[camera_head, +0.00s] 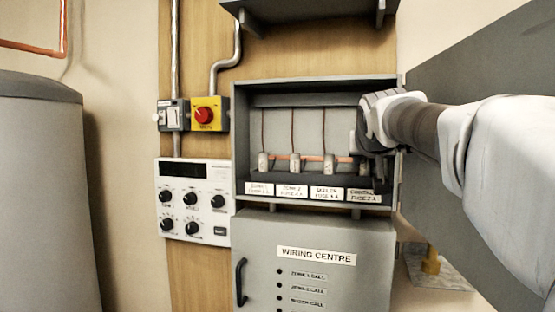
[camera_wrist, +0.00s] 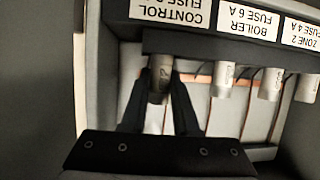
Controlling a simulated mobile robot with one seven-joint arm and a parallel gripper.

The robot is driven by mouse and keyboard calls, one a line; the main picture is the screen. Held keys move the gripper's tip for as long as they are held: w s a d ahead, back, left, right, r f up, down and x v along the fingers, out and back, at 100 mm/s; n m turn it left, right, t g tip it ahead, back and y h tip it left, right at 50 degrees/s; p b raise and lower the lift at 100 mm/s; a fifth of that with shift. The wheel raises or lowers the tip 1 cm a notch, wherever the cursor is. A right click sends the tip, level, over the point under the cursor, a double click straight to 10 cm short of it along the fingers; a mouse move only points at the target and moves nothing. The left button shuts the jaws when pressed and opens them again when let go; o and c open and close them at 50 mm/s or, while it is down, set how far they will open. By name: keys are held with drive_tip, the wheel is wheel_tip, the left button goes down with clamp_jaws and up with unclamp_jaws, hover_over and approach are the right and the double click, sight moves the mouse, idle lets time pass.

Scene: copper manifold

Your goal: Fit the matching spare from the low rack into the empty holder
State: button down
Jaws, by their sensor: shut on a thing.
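My gripper (camera_head: 370,150) reaches into the open grey fuse box (camera_head: 315,87) at its right end. My gripper hides the control holder in the head view. The low rack cannot be made out.
The box's open grey door (camera_head: 470,75) stands close along my arm's right side. A grey shelf (camera_head: 310,12) hangs above. The wiring centre cabinet (camera_head: 315,240) is below. A control panel (camera_head: 192,200) and red knob switch (camera_head: 205,115) are left. A yellow object (camera_head: 430,262) sits low right.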

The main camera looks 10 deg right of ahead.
drive_tip(key=shift+f+b, duration=0.35)
drive_tip(key=shift+f, duration=0.1)
drive_tip(key=c, duration=0.6)
unclamp_jaws()
drive_tip(key=shift+s+r, duration=0.1)
drive_tip(key=shift+s, duration=0.05)
